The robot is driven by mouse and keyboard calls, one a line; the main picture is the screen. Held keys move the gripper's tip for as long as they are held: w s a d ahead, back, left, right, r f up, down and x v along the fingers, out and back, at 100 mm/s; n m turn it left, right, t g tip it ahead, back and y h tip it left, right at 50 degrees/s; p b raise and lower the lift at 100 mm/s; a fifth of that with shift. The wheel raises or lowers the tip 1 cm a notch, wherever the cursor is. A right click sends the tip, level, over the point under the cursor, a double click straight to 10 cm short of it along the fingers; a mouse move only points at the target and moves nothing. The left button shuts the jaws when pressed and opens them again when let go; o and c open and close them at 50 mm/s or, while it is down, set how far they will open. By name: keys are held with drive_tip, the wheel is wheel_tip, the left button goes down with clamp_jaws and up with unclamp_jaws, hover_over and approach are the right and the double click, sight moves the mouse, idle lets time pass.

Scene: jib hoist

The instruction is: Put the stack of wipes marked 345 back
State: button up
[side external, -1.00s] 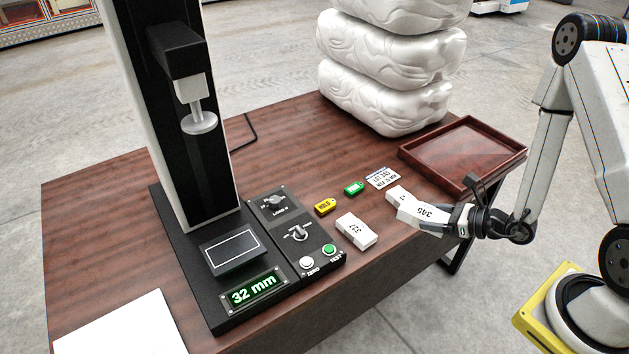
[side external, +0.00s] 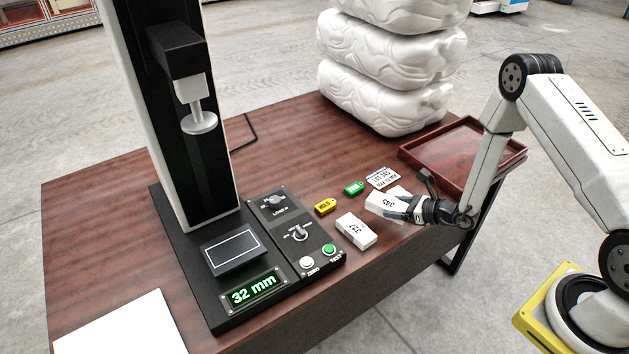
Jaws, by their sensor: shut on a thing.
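The white stack of wipes marked 345 (side external: 384,203) is at the right front of the brown table. My gripper (side external: 400,210) is shut on it from the right and holds it tilted. I cannot tell whether it touches the table. A white stack marked 3-something (side external: 355,231), its last digits hard to read, lies just left and in front of it. Another white stack (side external: 399,191) lies behind the held one and is mostly hidden by it.
A yellow tag (side external: 325,206), a green tag (side external: 354,188) and a printed card (side external: 383,178) lie behind. The test stand's display (side external: 254,290) reads 32 mm. A red-brown tray (side external: 425,155) is at the back right. White bundles (side external: 390,75) stand behind.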

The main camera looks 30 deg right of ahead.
sight(390, 224)
drive_tip(key=shift+w+f, duration=0.45)
drive_tip(key=shift+f, duration=0.05)
drive_tip(key=shift+w+f, duration=0.3)
drive_tip(key=shift+f, duration=0.1)
drive_tip(key=shift+d+f, duration=0.1)
drive_tip(key=shift+f, duration=1.3)
drive_tip(key=shift+f, duration=0.1)
drive_tip(key=o, duration=1.3)
drive_tip(key=shift+s, duration=0.1)
drive_tip(key=v, duration=1.2)
